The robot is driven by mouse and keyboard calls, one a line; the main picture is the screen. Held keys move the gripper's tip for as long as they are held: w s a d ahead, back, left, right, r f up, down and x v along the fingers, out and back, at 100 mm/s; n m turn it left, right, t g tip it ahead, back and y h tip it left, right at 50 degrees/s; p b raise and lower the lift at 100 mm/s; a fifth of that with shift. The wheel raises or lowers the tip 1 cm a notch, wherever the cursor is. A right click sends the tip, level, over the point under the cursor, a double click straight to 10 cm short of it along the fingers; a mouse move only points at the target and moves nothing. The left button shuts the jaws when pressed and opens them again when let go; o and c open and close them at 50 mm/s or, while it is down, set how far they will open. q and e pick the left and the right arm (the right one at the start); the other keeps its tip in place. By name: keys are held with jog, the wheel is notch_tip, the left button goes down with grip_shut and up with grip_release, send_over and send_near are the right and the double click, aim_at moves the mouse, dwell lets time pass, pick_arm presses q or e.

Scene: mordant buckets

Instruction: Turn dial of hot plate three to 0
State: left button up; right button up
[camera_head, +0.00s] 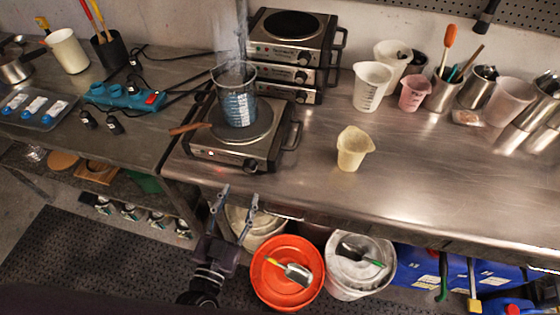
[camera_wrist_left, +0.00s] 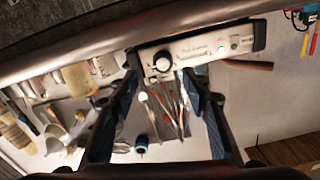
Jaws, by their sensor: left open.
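A hot plate (camera_head: 214,152) stands at the left front of the steel bench, with a steaming beaker (camera_head: 240,108) of blue-grey liquid on its round plate. Its black dial (camera_head: 249,165) is on the front panel; I cannot tell which hot plate is number three. My left gripper (camera_head: 236,198) is open and empty, in front of and below this panel, apart from it. In the left wrist view the panel is turned over, and its dial (camera_wrist_left: 163,62) shows between the open fingers (camera_wrist_left: 162,72). The dial's setting is too small to read. My right gripper is not in view.
More hot plates (camera_head: 290,45) are stacked behind. A cream cup (camera_head: 353,148) stands to the right. An orange bucket (camera_head: 268,285) and a white bucket (camera_head: 345,285) stand below the bench edge. The bench's right front is clear.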

aim_at(248, 170)
pick_arm(q)
jog(key=w, duration=0.2)
jog(key=w+p, duration=0.1)
jog(key=shift+w+r, duration=0.35)
jog(key=shift+r, duration=0.05)
jog(key=w, duration=0.1)
jog(key=w+d, duration=0.1)
jog(key=w, duration=0.1)
jog(key=shift+w+f+p, duration=0.1)
jog(key=shift+f+p, duration=0.05)
jog(key=shift+p, duration=0.15)
jog(key=shift+w, duration=0.35)
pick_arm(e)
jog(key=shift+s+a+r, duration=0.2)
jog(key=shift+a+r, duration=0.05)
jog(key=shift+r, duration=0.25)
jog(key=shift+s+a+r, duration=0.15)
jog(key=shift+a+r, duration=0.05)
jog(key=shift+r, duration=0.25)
pick_arm(q)
jog(key=shift+c, duration=0.4)
